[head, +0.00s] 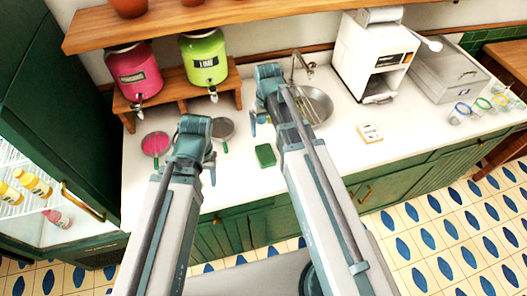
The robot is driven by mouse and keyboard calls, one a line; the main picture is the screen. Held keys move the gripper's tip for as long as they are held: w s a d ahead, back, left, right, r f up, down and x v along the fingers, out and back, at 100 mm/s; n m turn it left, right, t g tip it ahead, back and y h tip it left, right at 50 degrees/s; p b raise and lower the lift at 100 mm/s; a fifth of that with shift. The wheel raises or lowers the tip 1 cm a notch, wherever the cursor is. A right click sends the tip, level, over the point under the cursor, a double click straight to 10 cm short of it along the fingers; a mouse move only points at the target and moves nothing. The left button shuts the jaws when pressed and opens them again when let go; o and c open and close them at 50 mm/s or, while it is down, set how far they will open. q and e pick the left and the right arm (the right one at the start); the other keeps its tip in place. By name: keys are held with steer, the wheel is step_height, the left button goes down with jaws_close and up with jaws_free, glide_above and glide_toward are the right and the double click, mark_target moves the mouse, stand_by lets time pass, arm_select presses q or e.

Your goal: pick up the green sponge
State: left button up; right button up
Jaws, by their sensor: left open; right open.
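The green sponge (265,155) is a small dark green block lying flat on the white counter (240,178), between my two arms. My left gripper (209,165) is over the counter to the left of the sponge, apart from it. It is open, and my arm partly hides it. My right gripper (262,118) is beyond the sponge, near the sink, also apart from it. It is open with nothing seen in it, and its own arm partly hides it.
A pink strainer (156,144) and a grey one (222,128) lie left of the sponge. Behind are the sink (318,106), a pink dispenser (134,72) and a lime dispenser (204,60). A white machine (375,55) stands right. The counter right of the sponge is mostly clear.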

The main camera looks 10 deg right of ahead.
arm_select(q)
step_height(320, 180, down, 9)
steer(key=b, duration=0.8)
steer(key=shift+r, duration=0.2)
arm_select(e)
glide_above(265, 153)
steer(key=f, duration=0.8)
steer(key=shift+s+d+f, duration=0.2)
steer(key=shift+d+f, duration=0.05)
steer(key=shift+f, duration=0.1)
arm_select(q)
step_height(265, 153, down, 5)
steer(key=b, duration=0.5)
steer(key=shift+f+b, duration=0.15)
steer(key=shift+b, duration=0.2)
arm_select(e)
steer(key=f, duration=0.5)
steer(key=shift+a+f, duration=0.1)
steer(key=shift+a, duration=0.1)
steer(key=c, duration=1.2)
steer(key=shift+o, duration=0.2)
arm_select(q)
steer(key=shift+r, duration=0.25)
arm_select(e)
steer(key=shift+r, duration=0.2)
